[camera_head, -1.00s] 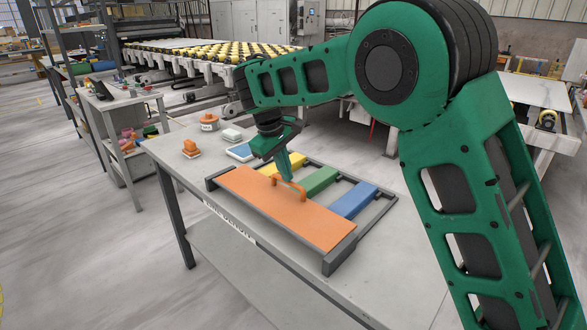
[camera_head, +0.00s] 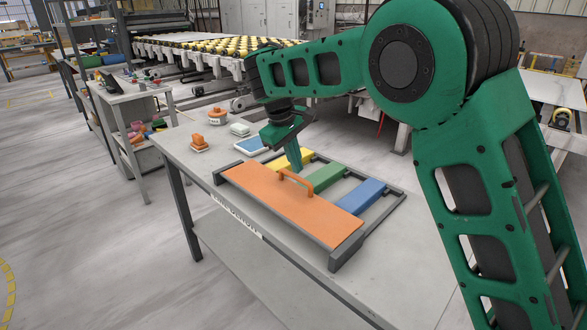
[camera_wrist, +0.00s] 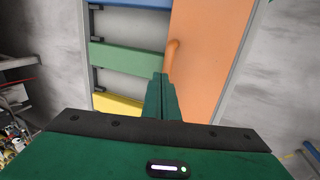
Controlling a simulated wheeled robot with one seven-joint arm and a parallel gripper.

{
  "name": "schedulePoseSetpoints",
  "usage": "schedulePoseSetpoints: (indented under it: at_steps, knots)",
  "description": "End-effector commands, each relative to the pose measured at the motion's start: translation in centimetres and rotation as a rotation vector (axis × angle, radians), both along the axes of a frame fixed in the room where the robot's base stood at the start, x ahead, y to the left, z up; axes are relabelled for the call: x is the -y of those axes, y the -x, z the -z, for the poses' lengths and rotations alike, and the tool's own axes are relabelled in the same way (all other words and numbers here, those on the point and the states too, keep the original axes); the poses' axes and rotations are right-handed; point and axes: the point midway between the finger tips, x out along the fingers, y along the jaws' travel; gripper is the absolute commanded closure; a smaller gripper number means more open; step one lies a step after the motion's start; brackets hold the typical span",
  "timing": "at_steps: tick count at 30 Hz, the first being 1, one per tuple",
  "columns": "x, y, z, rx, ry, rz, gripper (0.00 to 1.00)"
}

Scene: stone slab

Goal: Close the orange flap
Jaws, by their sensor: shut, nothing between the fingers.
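The orange flap (camera_head: 275,202) is a long flat panel along the near side of a dark grey frame (camera_head: 385,222) on a stone-topped table. It looks close to flat; its exact angle is hard to tell. An orange bar handle (camera_head: 295,182) stands on its far part. My gripper (camera_head: 296,167) points down at the far side of the handle, shut and empty. In the wrist view, its fingers (camera_wrist: 162,88) are beside the handle (camera_wrist: 172,54) and the flap (camera_wrist: 208,58). Whether they touch the handle I cannot tell.
Yellow (camera_head: 291,160), green (camera_head: 327,179) and blue (camera_head: 361,196) panels lie across the frame behind the flap. Small orange and white items (camera_head: 199,144) and a blue-white tray (camera_head: 252,145) sit at the table's back left. The table (camera_head: 285,258) is clear in front.

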Motion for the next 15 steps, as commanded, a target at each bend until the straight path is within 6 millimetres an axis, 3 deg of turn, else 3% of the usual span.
schedulePoseSetpoints:
  at_steps: [9,15]
  knots:
    - [-0.4,0.5,-6.9,0.007,-0.006,0.006,1.00]
    - [-0.7,1.0,-10.2,0.005,-0.006,0.008,1.00]
